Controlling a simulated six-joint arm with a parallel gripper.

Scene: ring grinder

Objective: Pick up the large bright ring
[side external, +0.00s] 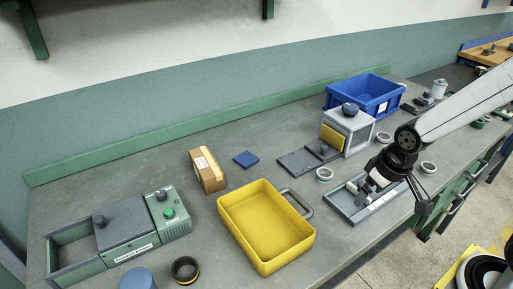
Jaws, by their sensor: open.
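Several pale metallic rings lie on the grey bench: one ring (324,174) left of the grey tray, one ring (428,168) right of my arm's end, and one ring (383,138) farther back near the grey box. They are small in view, and I cannot tell which is the large bright one. My gripper (364,194) is open, pointing down over the shallow grey tray (341,203). Small light items (381,201) lie in the tray beside the gripper; their shape is unclear. The gripper hides part of the tray.
A yellow bin (264,262) stands front centre. The green machine (172,213) is at left, with a dark ring (185,269) before it. A cardboard box (207,171), a grey box with a knob (350,125) and a blue crate (378,92) stand behind. Bench is clear at back left.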

